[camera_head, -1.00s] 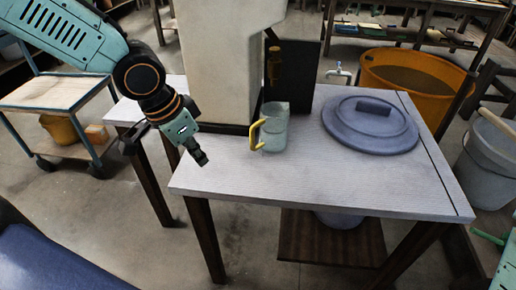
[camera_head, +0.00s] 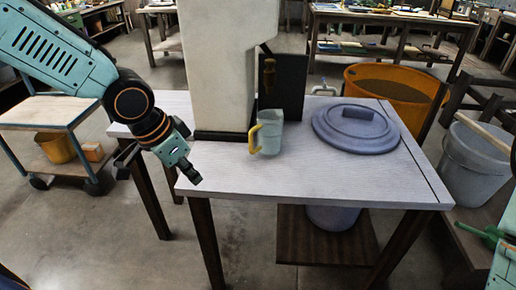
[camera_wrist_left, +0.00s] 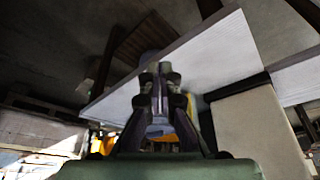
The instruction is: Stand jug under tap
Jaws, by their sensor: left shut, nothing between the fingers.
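A clear grey jug (camera_head: 271,132) with a yellow handle (camera_head: 254,138) stands upright on the pale table (camera_head: 300,180). Its handle points left. A brass tap (camera_head: 269,75) is above it at the edge of the pale pillar (camera_head: 218,70), with a gap between; I cannot tell if they line up in depth. My left gripper (camera_head: 195,179) is shut and empty, to the left of the jug and apart from it, near the table's front left corner. In the left wrist view, the gripper's fingers (camera_wrist_left: 160,75) partly hide a yellow part.
A round blue-grey lid (camera_head: 355,128) lies on the table's right part. A dark panel (camera_head: 290,88) stands behind the jug. An orange tub (camera_head: 400,92) and a grey bucket (camera_head: 472,160) are beyond the table. The table's front middle is clear.

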